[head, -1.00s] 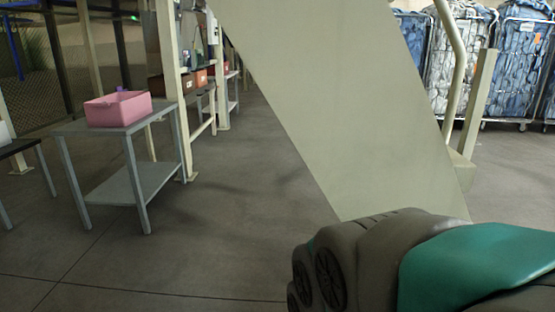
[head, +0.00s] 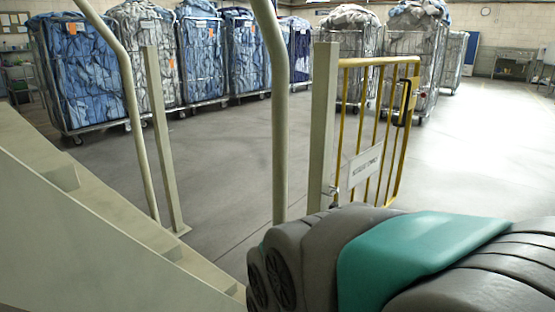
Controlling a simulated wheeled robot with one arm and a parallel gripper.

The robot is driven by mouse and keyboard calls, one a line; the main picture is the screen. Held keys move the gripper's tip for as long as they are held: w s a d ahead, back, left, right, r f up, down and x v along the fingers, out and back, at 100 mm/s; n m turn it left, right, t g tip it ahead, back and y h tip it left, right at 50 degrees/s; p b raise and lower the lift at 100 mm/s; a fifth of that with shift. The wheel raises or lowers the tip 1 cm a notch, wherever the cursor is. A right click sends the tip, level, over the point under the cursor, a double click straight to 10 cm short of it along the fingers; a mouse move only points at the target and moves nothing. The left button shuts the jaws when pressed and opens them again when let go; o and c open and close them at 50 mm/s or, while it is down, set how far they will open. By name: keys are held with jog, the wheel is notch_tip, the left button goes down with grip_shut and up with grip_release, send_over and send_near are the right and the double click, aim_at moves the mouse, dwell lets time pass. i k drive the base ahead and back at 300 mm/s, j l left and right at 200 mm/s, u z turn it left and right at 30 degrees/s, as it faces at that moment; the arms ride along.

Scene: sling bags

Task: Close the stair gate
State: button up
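The stair gate (head: 370,150) is a yellow barred frame with a white sign plate and a dark latch or handle at its far upper edge. It stands swung away from the stairs, beside a cream post (head: 322,125). A second cream post (head: 163,140) stands to the left, and the space between the two posts is open. My gripper is not in view.
Cream stairs (head: 90,225) with curved handrails (head: 279,110) rise at the left. Several wire laundry cages (head: 85,70) filled with blue and grey cloth line the back. The grey floor (head: 235,155) beyond the posts is clear.

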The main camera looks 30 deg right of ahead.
aim_at(362, 166)
jog(key=i+z, duration=0.15)
jog(key=z, duration=0.25)
jog(key=i+z, duration=0.15)
jog(key=z, duration=0.25)
jog(key=i+z, duration=0.1)
jog(key=z, duration=0.3)
jog(key=i+j+z, duration=0.1)
jog(key=z, duration=0.3)
